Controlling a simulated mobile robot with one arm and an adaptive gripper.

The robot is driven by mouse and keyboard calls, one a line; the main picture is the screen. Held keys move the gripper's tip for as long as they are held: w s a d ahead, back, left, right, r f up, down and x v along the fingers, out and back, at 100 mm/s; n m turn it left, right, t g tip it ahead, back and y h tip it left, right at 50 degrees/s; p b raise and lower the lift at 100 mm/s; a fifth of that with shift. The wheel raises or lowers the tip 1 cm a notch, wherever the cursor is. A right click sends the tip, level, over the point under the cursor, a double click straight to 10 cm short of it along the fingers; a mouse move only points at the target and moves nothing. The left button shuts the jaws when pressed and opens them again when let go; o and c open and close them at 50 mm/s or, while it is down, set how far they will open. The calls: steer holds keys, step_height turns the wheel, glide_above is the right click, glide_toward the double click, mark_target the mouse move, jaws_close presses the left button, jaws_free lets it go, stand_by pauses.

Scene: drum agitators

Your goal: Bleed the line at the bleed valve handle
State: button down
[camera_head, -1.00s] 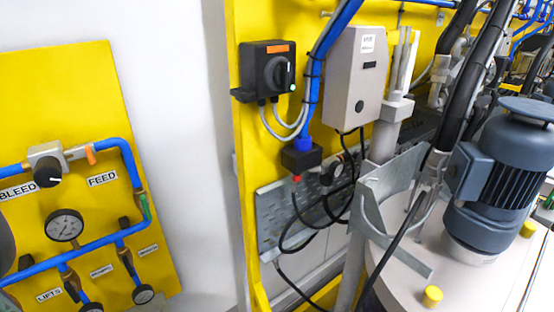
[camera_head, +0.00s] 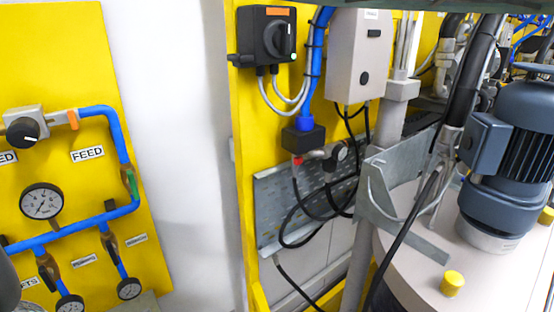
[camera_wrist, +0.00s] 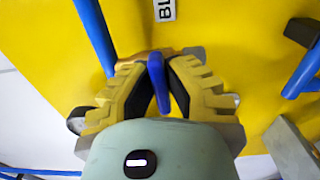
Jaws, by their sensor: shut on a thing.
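In the wrist view my gripper (camera_wrist: 160,78), with yellow stepped fingers and black pads, is shut on a blue lever, the bleed valve handle (camera_wrist: 157,84). The handle sticks up between the pads, in front of the yellow panel (camera_wrist: 230,30). A partly cut label (camera_wrist: 165,10) reading "BL" is beyond it. The valve body behind the fingers is mostly hidden. In the head view the yellow panel (camera_head: 75,65) stands at the left; the bleed label (camera_head: 8,157) is cut by the edge. The bleed handle and my fingers are not visible there.
A regulator with a black knob (camera_head: 22,131), a gauge (camera_head: 42,202) and blue pipes (camera_head: 90,228) are on the panel. Blue pipes (camera_wrist: 95,35) also run near my gripper in the wrist view. A grey motor (camera_head: 510,150) on a drum (camera_head: 415,275) stands at the right.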

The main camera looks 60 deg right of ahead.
steer(key=shift+f+m, duration=0.1)
steer(key=shift+m, duration=0.3)
steer(key=c, duration=1)
jaws_free()
steer(key=v, duration=0.7)
steer(key=shift+s, duration=0.2)
steer(key=shift+a, duration=0.1)
